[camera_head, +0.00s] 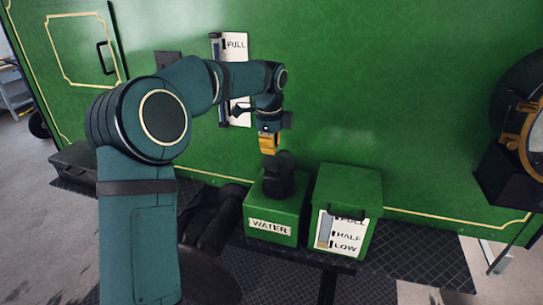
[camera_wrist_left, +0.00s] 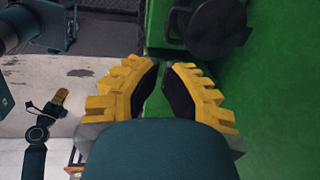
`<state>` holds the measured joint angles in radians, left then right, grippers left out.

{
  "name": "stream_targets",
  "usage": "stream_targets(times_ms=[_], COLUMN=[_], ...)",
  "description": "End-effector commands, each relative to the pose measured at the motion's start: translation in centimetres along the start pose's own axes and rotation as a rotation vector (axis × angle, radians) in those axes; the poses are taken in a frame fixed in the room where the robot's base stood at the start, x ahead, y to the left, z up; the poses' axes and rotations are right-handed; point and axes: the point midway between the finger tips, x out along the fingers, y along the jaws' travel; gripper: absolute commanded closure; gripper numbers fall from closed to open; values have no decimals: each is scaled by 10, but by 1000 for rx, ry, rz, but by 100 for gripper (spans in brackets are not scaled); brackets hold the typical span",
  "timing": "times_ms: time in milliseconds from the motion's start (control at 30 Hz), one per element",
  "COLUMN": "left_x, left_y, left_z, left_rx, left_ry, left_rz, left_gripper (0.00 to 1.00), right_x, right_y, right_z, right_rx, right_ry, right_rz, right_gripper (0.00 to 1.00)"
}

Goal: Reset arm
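My left gripper (camera_head: 268,143), with yellow fingers, hangs at the end of the teal arm above the black filler cap (camera_head: 279,183) of the green water box (camera_head: 258,207). In the left wrist view my left gripper (camera_wrist_left: 162,70) shows a narrow gap between its fingertips, with nothing held. A round black lid (camera_wrist_left: 216,30) lies beyond the fingers at the upper right, apart from them. What looks like my right gripper (camera_wrist_left: 61,97), small and yellow, shows at the left of the wrist view. Its finger opening is too small to judge.
The green tram wall (camera_head: 400,120) stands close behind the arm. A "FULL" gauge (camera_head: 236,95) is mounted on it, partly hidden by the arm. A second green box (camera_head: 349,190) with a level gauge stands right of the water box. A lamp (camera_head: 520,130) projects at far right.

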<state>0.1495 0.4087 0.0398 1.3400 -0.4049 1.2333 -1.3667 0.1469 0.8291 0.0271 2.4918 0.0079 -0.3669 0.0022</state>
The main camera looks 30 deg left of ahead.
Motion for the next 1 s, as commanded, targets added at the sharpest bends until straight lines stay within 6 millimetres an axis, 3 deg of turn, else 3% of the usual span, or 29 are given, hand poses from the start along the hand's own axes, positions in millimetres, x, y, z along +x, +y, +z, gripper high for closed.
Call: stream_targets(times_ms=[267, 367, 433, 567, 767, 867, 1000], left_x=[-9, 2, 22, 87, 200, 251, 315], left_y=[0, 1, 4, 16, 65, 102, 169], left_z=[0, -6, -16, -49, -110, -136, -167], left_rx=[0, -10, -35, -134, -387, -540, -797], left_ry=[1, 9, 27, 87, 201, 248, 293], left_rz=[-1, 3, 7, 23, 76, 118, 192], left_gripper=[100, 100, 100, 100, 100, 100, 100], right_x=[-1, 1, 3, 11, 25, 32, 43], right_y=[0, 0, 1, 4, 9, 11, 15], right_z=[0, 0, 1, 2, 6, 7, 10], right_rx=[0, 0, 0, -1, -2, -2, -3], right_ry=[0, 0, -1, -3, -7, -9, -12], right_rz=[0, 0, 0, 1, 3, 3, 5], right_gripper=[100, 100, 100, 100, 100, 100, 100])
